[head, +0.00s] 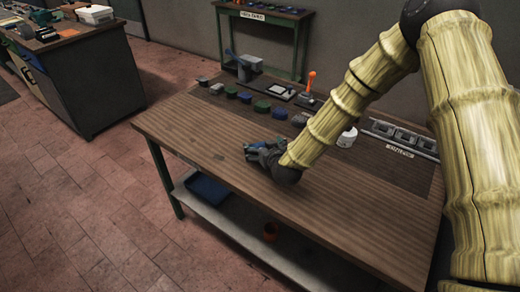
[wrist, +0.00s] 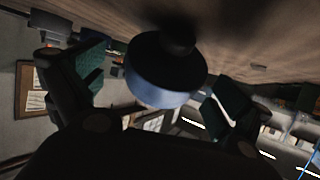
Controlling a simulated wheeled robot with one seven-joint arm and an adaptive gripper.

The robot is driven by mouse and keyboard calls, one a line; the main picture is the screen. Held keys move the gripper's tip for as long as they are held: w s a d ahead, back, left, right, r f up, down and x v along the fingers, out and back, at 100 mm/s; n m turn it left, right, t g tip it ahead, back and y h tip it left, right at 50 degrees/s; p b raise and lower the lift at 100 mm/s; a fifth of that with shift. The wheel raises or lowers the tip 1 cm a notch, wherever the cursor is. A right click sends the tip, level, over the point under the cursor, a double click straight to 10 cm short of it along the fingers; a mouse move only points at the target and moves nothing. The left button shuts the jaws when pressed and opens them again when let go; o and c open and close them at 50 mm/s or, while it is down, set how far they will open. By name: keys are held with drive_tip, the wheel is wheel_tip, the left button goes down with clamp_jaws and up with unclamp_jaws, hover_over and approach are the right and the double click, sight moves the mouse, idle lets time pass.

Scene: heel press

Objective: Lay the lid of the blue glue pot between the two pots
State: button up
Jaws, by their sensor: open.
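My gripper (head: 256,148) is low over the front middle of the wooden table (head: 215,155), its fingers pointing left. In the wrist view my gripper (wrist: 155,88) is open, with a dark green-padded finger on each side. Between the fingers is a round thing (wrist: 150,88) with a dark face, a blue band and a dark knob or stem towards the tabletop. I cannot tell whether it is the blue pot's lid or the pot, nor whether the fingers touch it. A white pot (head: 347,137) stands right of my arm. No second pot is clearly visible in the head view.
Several blue, green and grey pieces (head: 262,106) stand in a row behind my gripper. An orange-handled tool (head: 311,82) is at the back, and a labelled metal rack (head: 404,136) at the right. The table's front left is clear. A blue bin (head: 207,188) sits on the shelf below.

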drive_tip(key=shift+p+x, duration=0.7)
drive_tip(key=shift+x, duration=1.65)
drive_tip(key=shift+a+f, duration=0.1)
drive_tip(key=shift+c, duration=0.4)
drive_tip(key=c, duration=1)
